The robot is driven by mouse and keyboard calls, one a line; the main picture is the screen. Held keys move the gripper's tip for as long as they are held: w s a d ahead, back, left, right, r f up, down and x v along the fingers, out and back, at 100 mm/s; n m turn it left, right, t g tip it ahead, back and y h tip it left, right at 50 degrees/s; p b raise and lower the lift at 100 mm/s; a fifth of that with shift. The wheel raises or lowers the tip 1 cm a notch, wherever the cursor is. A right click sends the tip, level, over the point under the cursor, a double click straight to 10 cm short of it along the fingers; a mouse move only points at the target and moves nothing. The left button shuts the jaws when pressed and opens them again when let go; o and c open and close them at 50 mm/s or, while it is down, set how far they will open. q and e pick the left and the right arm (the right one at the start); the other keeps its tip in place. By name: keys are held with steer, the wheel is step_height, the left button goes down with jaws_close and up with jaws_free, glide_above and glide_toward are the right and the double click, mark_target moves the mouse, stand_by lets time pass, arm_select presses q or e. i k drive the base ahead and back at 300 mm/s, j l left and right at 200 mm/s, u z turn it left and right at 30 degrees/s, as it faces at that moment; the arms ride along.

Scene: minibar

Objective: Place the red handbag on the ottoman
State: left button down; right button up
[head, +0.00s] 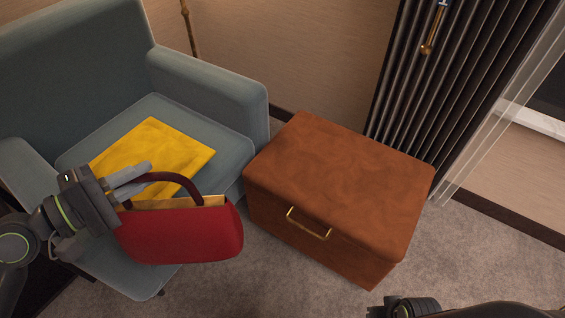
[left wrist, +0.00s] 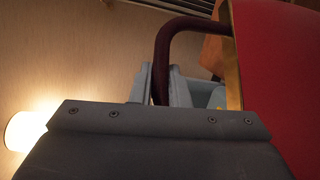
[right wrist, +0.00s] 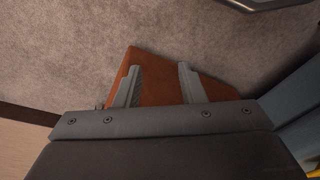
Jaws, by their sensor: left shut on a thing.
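The red handbag (head: 180,235) with a dark handle hangs from my left gripper (head: 130,180) in the head view, in front of the armchair and left of the ottoman. My left gripper is shut on the handle (left wrist: 162,65), and the bag's red side (left wrist: 280,70) fills the right of the left wrist view. The brown ottoman (head: 340,180) has a flat, bare top and a brass handle on its front. My right gripper (right wrist: 158,85) is open and empty in the right wrist view, with part of the ottoman (right wrist: 155,75) seen between and beyond its fingers.
A blue-grey armchair (head: 205,85) with a yellow cloth or cushion (head: 150,150) on its seat stands left of the ottoman. A dark ribbed panel (head: 450,80) stands behind the ottoman. Grey carpet (head: 480,255) is clear to the right.

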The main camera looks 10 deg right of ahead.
mark_target(347, 178)
steer(key=z, duration=2.1)
steer(key=k+j+z, duration=0.15)
steer(key=j, duration=0.45)
steer(key=j+z, duration=0.15)
steer(key=j, duration=0.4)
